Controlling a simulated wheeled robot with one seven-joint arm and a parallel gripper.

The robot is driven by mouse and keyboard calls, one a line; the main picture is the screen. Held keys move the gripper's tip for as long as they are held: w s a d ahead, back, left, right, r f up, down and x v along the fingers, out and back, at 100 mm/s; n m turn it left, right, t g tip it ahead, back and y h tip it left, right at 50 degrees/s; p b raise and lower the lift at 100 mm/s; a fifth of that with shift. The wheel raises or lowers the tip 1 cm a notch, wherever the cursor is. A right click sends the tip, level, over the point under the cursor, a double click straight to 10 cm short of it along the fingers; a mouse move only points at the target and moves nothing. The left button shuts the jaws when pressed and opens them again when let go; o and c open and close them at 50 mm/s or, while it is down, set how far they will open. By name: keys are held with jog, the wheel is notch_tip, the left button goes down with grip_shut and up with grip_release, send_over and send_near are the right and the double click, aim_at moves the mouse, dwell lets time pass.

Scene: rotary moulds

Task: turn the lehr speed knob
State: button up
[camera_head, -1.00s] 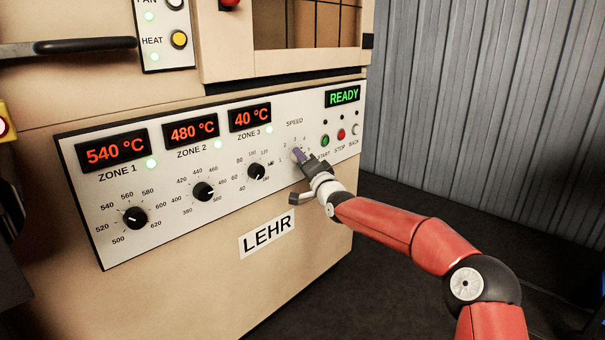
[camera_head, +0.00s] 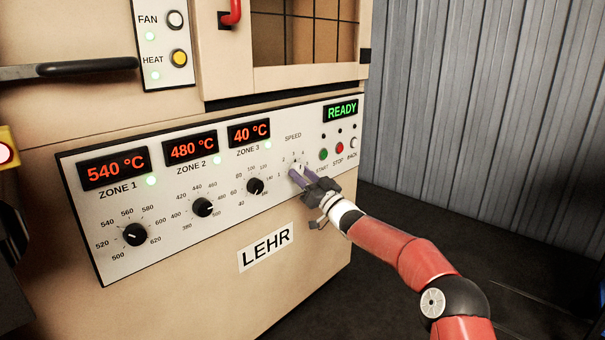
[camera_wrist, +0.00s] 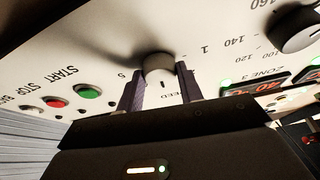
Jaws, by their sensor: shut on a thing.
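The lehr speed knob (camera_wrist: 158,66) is a light grey round knob on the white panel, upside down in the wrist view, with a short dark mark on its face. In the head view the knob (camera_head: 296,168) sits under the SPEED label and is partly hidden by my fingers. My gripper (camera_wrist: 161,90) has one purple-grey finger on each side of the knob and is shut on it. My gripper (camera_head: 303,175) also shows in the head view, reaching the panel from the lower right. The scale numbers 1 and 5 show beside the knob in the wrist view.
The zone 3 knob (camera_head: 255,186) is left of the speed knob. The green START button (camera_head: 323,154) and red STOP button (camera_head: 340,148) are close on the right. A READY display (camera_head: 342,111) is lit above them. Open floor lies right of the lehr.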

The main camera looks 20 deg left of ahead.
jog(key=shift+n+g, duration=0.5)
jog(key=shift+n, duration=0.4)
jog(key=shift+n+y, duration=0.3)
jog(key=o, duration=1)
jog(key=shift+v, duration=3.9)
jog(key=shift+w, duration=0.1)
